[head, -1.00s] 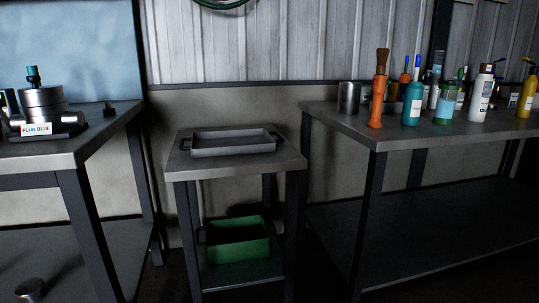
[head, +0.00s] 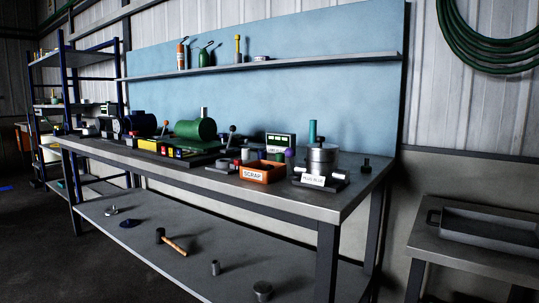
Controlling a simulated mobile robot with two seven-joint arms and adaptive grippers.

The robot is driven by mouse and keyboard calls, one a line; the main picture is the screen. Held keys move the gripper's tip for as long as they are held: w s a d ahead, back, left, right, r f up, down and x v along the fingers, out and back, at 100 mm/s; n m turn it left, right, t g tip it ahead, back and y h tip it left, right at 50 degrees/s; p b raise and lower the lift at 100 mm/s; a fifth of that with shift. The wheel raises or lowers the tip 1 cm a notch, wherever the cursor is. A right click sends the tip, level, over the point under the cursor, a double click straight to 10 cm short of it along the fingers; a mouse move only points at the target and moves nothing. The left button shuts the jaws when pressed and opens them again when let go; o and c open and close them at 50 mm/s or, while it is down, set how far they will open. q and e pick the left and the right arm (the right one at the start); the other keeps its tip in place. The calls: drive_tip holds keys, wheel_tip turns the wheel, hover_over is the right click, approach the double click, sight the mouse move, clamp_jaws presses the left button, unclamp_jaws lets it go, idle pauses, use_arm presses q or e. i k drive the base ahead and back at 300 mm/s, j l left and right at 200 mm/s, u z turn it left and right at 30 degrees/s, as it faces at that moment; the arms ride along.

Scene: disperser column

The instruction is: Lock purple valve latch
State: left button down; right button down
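A small purple part (head: 289,154) shows on the workbench, just behind the orange SCRAP bin (head: 262,171). It is too small to tell whether it is the valve latch or how it is set. Next to it on the right stands a grey metal cylinder device (head: 321,158) with a teal upright part (head: 312,132) and a white PLUG BLUE label (head: 313,181). Neither of my grippers is in view.
The long grey workbench (head: 353,186) holds a green motor-like machine (head: 195,130) and several tools. A hammer (head: 173,242) and loose parts lie on its lower shelf. A small table with a grey tray (head: 490,241) stands at right. Open floor (head: 50,250) lies at front left.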

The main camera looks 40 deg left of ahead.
sight(289, 153)
drive_tip(key=u, duration=1.15)
